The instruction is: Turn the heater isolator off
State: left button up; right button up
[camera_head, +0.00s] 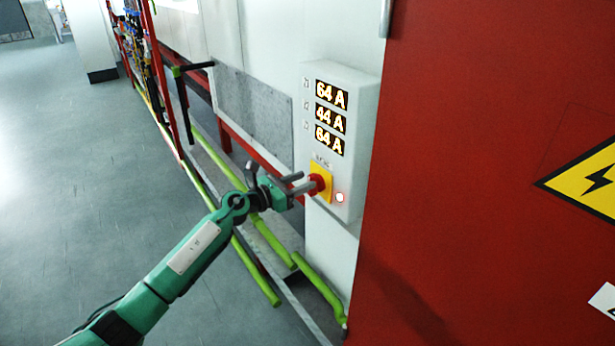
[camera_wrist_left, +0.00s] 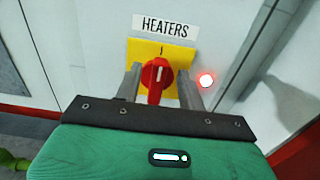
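The heater isolator is a red rotary knob (camera_head: 319,183) on a yellow plate (camera_head: 322,170), low on a pale wall box (camera_head: 352,125). In the head view the left gripper (camera_head: 305,186) reaches the knob from the left. My right gripper is not in view.
The box carries three lit displays (camera_head: 330,117) reading 64 A, 44 A and 64 A. A red cabinet door (camera_head: 480,120) with a yellow warning sign (camera_head: 590,181) stands on the right. Green rails (camera_head: 258,272) run below the arm. Open floor (camera_head: 70,170) lies left.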

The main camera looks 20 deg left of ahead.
pick_arm(q)
jog(key=shift+x, duration=1.2)
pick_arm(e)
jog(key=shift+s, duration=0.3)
pick_arm(q)
grip_shut()
